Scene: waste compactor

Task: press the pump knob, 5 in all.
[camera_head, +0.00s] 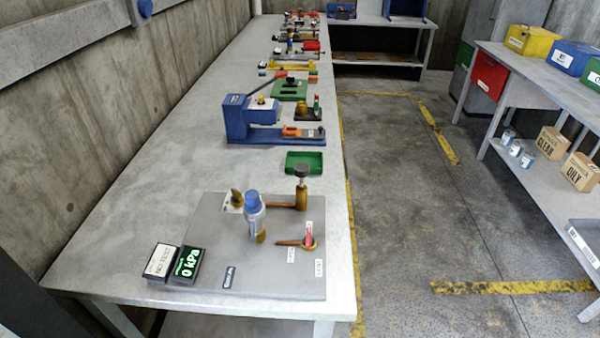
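A grey base plate (200,255) lies at the near end of the long bench. A brass post with a dark round knob (301,170) stands upright at its back right; this looks like the pump knob. A clear bottle-like cylinder with a blue cap (253,205) stands left of it. A brass valve with a red handle (308,235) sits at the plate's right. A black display (186,264) with green digits reads 0 kPa. I see neither gripper, and nothing touches the knob.
A green tray (304,163) and a blue lever press (265,120) stand behind the plate. More small devices line the bench (150,190) farther back. The bench's left side is clear. A side table (540,85) with coloured bins stands right across the open floor.

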